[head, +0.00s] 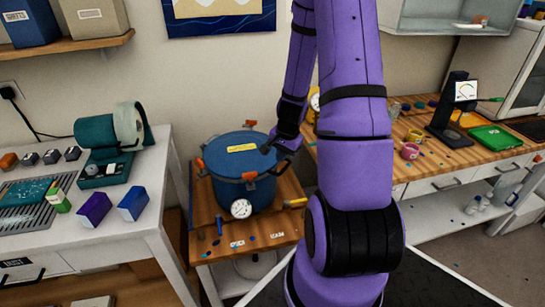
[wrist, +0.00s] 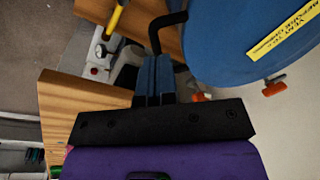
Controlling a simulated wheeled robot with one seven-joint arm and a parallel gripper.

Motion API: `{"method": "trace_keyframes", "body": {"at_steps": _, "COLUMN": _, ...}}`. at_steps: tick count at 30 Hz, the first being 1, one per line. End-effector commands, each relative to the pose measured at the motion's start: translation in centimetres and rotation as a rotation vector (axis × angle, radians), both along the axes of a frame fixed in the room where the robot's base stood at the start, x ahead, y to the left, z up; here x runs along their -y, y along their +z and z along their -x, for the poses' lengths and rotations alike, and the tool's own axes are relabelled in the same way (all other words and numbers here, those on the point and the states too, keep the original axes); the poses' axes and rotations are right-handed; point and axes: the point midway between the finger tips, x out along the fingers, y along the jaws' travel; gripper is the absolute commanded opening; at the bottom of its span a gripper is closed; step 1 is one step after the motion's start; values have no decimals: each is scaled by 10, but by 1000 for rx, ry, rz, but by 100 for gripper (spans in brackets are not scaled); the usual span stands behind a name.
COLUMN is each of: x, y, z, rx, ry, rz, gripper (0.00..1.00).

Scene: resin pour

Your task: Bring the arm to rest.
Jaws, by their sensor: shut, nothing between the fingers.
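My gripper (head: 268,147) is at the end of my purple arm, close to the right edge of the blue pot's lid in the head view. In the wrist view my gripper (wrist: 154,62) shows two fingers together with nothing between them. The blue pot (head: 262,187) stands on a low wooden stand, with its lid on and a yellow label on top. In the wrist view the lid (wrist: 225,55) fills the upper right, and a black bent handle (wrist: 160,30) lies just beyond the fingertips. I cannot tell whether the fingers touch it.
A pressure gauge (head: 240,208) and orange clamps are on the pot. A white table (head: 143,215) with boxes and a tape dispenser stands left. A wooden workbench (head: 440,160) with cups, a black stand and a green item stands right. A shelf hangs upper left.

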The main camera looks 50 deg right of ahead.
Motion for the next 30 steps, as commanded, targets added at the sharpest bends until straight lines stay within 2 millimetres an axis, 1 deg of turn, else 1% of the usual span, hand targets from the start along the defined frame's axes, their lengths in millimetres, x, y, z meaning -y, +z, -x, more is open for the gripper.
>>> {"method": "trace_keyframes", "body": {"at_steps": 1, "x": 3, "y": 4, "z": 9, "rx": 1, "ry": -5, "rz": 1, "gripper": 0}}
{"method": "trace_keyframes", "body": {"at_steps": 6, "x": 8, "y": 13, "z": 31, "rx": 1, "ry": -4, "rz": 1, "gripper": 0}}
{"method": "trace_keyframes", "body": {"at_steps": 9, "x": 11, "y": 17, "z": 41, "rx": 1, "ry": -2, "rz": 1, "gripper": 0}}
{"method": "trace_keyframes", "body": {"at_steps": 13, "x": 12, "y": 20, "z": 47, "rx": 2, "ry": -1, "rz": 1, "gripper": 0}}
{"method": "trace_keyframes", "body": {"at_steps": 18, "x": 12, "y": 20, "z": 50, "rx": 1, "ry": 0, "rz": 1, "gripper": 0}}
{"method": "trace_keyframes", "body": {"at_steps": 24, "x": 11, "y": 23, "z": 48, "rx": 4, "ry": 8, "rz": 3, "gripper": 0}}
{"method": "trace_keyframes", "body": {"at_steps": 26, "x": 8, "y": 28, "z": 46, "rx": 9, "ry": 25, "rz": 8, "gripper": 0}}
{"method": "trace_keyframes", "body": {"at_steps": 29, "x": -1, "y": 45, "z": 38, "rx": 23, "ry": 78, "rz": 23, "gripper": 0}}
{"method": "trace_keyframes", "body": {"at_steps": 30, "x": -6, "y": 54, "z": 34, "rx": 30, "ry": 107, "rz": 29, "gripper": 0}}
